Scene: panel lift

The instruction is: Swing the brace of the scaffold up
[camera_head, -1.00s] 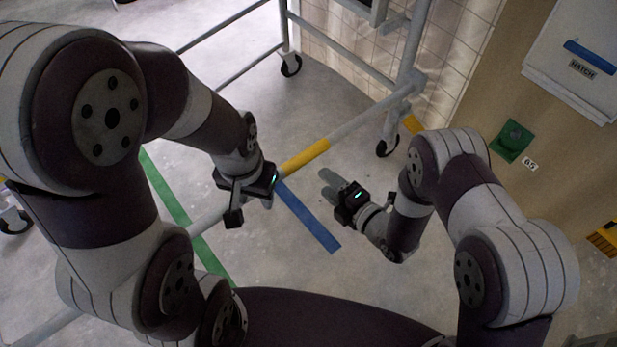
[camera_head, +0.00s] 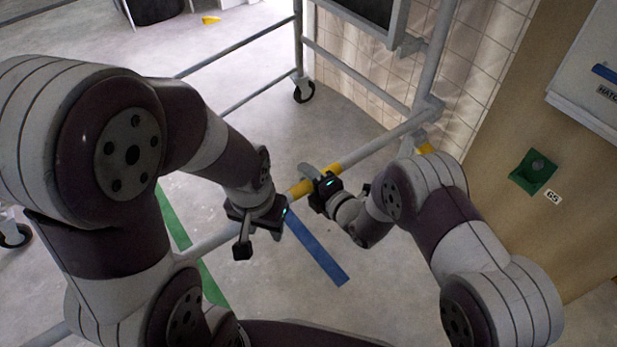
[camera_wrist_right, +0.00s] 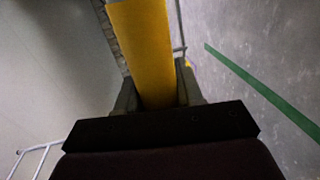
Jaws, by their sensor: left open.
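The scaffold's brace is a grey tube (camera_head: 365,153) with a yellow section (camera_head: 300,188), running diagonally from lower left to the scaffold frame (camera_head: 433,70) at upper right. My left gripper (camera_head: 277,222) is open at the tube, just left of the yellow section; its fingers are mostly hidden. My right gripper (camera_head: 309,178) is at the yellow section, with one finger showing over it. In the right wrist view the yellow section (camera_wrist_right: 145,50) lies between the two fingers (camera_wrist_right: 157,95). Whether they press on it I cannot tell.
A caster (camera_head: 304,90) stands under the scaffold at the back. A tiled wall (camera_head: 480,70) is behind it. A brown panel with a green fixture (camera_head: 533,171) stands at right. Green tape (camera_head: 175,220) and blue tape (camera_head: 318,250) mark the floor.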

